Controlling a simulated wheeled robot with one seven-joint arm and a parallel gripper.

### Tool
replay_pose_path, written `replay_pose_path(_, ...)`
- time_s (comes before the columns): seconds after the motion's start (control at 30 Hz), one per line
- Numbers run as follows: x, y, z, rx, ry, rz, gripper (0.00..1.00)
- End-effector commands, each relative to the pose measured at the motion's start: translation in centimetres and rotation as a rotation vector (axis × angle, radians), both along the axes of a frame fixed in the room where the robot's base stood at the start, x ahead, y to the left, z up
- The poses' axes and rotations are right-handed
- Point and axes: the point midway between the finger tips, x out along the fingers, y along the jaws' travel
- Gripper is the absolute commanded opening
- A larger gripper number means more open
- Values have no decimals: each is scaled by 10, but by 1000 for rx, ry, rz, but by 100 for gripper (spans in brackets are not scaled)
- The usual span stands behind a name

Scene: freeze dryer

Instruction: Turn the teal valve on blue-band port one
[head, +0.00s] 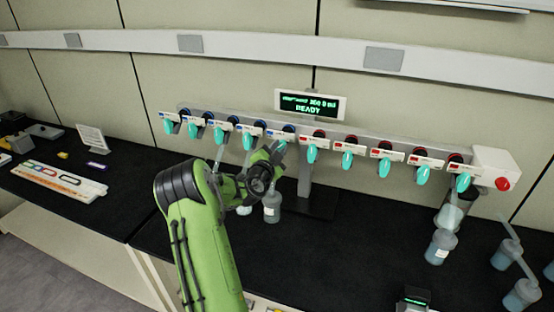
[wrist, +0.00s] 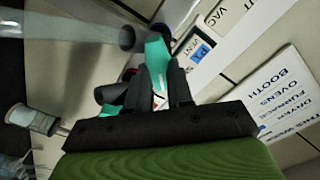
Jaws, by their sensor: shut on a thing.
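A row of teal valves sits on the manifold, with blue-band ports at left and red-band ports at right. My gripper (head: 277,152) is at the rightmost blue-band port, beside the first red-band valve (head: 312,154). In the wrist view my gripper (wrist: 168,82) is shut on a teal valve handle (wrist: 156,50), which stands up between the dark fingers. A label with a blue mark (wrist: 201,51) and the word VENT is beside it. The port number cannot be read. In the head view my wrist and fingers hide most of the held valve.
A display (head: 309,105) reading READY stands above the manifold. A flask (head: 272,206) hangs below, close to my wrist. More flasks (head: 441,246) are at right. A clear tube (wrist: 75,35) runs close to my fingers.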

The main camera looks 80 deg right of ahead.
Motion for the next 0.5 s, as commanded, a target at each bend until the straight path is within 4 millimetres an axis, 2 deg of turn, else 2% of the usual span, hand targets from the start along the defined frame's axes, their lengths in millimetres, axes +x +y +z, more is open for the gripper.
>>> replay_pose_path(0.03, 0, 0, -8, -3, 37, 1, 0)
replay_pose_path(0.5, 2, 0, -5, 45, 483, 2, 0)
